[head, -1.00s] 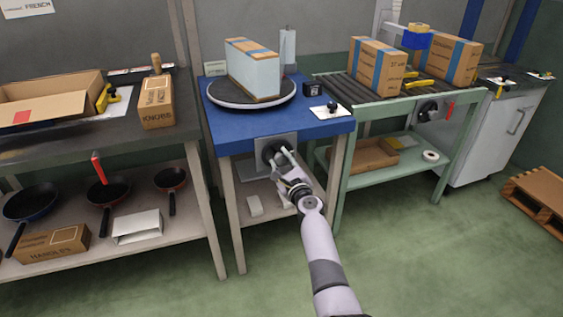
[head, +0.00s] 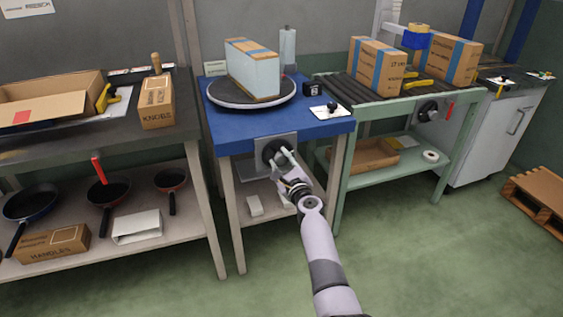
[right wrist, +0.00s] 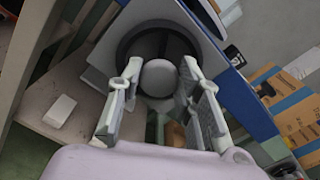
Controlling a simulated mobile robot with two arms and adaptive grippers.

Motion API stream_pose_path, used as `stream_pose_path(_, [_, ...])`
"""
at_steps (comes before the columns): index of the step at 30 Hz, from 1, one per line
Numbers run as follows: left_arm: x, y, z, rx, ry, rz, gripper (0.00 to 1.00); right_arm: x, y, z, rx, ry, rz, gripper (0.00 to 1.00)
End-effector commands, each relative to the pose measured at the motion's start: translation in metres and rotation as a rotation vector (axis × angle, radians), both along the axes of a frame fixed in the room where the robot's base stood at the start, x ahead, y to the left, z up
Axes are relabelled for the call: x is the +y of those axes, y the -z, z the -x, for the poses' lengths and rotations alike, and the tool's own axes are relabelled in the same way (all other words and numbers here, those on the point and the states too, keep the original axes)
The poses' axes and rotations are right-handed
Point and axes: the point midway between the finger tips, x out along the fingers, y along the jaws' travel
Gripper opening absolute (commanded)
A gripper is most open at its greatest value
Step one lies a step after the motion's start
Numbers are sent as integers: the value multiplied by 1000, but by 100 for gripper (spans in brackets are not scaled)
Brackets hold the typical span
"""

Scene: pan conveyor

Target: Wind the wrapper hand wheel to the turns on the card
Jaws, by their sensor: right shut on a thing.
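The dark round hand wheel (head: 268,149) sits on a grey plate on the front of the blue wrapper table (head: 237,130). My right gripper (head: 284,156) is at the wheel. In the right wrist view its two fingers (right wrist: 160,95) stand on both sides of the wheel's round grey knob (right wrist: 160,77), shut on it. A box partly wrapped in pale film (head: 253,73) stands on the dark turntable (head: 225,99). My left gripper is out of view.
A small black device (head: 312,88) stands beside the turntable. A roller conveyor (head: 345,90) with taped cartons is to the right. A shelf with several pans (head: 108,190) is to the left. The green floor in front is clear.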

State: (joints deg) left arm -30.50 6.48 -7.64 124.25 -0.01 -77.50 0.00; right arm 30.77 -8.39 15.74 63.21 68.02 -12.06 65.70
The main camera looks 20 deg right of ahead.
Motion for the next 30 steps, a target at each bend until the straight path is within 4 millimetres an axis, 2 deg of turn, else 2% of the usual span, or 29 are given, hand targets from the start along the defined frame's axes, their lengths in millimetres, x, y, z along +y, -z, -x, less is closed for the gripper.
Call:
stream_pose_path(22, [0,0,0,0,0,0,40,1,4,1,6,-1,-1,4])
stream_pose_path(23, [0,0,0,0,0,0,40,1,4,1,6,-1,-1,34])
stream_pose_path(30, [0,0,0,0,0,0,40,0,2,0,3,-1,0,50])
